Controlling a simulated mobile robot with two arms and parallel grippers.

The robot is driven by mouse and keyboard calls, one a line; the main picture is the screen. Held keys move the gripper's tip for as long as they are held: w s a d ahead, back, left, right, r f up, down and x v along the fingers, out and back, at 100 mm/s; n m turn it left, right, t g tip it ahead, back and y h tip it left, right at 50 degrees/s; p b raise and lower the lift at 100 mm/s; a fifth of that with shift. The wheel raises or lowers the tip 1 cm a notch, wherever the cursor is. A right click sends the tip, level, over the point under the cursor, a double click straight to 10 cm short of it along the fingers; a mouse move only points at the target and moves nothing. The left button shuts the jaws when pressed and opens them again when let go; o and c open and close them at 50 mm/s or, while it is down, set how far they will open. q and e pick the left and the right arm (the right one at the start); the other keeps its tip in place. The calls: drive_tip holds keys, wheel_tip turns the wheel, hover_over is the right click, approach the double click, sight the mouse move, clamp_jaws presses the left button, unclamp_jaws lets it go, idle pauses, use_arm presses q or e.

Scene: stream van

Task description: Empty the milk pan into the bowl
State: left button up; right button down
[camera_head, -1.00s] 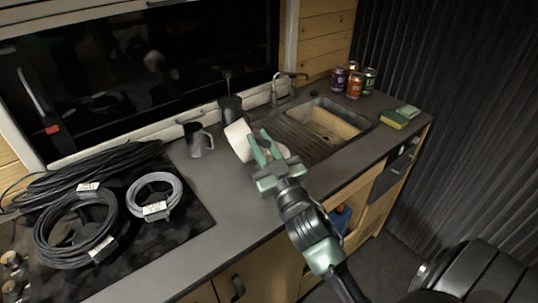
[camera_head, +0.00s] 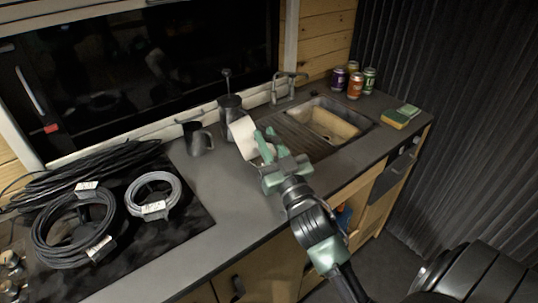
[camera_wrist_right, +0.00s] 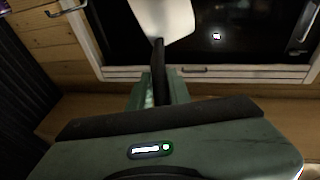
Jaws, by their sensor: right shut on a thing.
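My right gripper (camera_head: 268,146) is shut on the dark handle (camera_wrist_right: 158,72) of the white milk pan (camera_head: 242,138). The pan is held tilted over the counter, left of the sink. In the right wrist view the white pan (camera_wrist_right: 160,14) shows at the top, with its handle between my fingers. What is in the pan cannot be seen. A pale edge shows beside and below the gripper in the head view; I cannot tell whether it is the bowl, which is otherwise hidden by the gripper. My left gripper is not in view.
A dark mug (camera_head: 197,139) and a dark French press (camera_head: 230,106) stand left of and behind the pan. The sink (camera_head: 340,108), tap (camera_head: 288,86), several cans and a sponge (camera_head: 394,119) are to the right. Coiled cables (camera_head: 75,228) cover the left side.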

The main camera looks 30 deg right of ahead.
drive_tip(key=shift+s+d+f+m+h+b, duration=0.2)
drive_tip(key=shift+d+m+b, duration=0.2)
drive_tip(key=shift+d, duration=0.2)
drive_tip(key=shift+s+d+f+m+h+b, duration=0.1)
drive_tip(key=shift+d+f+m+h+b, duration=0.15)
drive_tip(key=shift+d+m, duration=0.3)
drive_tip(key=shift+d+r+m, duration=0.1)
drive_tip(key=shift+d+m, duration=0.25)
drive_tip(key=shift+s+d+m+h+p, duration=0.15)
drive_tip(key=shift+d+m+h+p, duration=0.35)
drive_tip(key=shift+m, duration=0.4)
drive_tip(key=shift+d+m, duration=0.4)
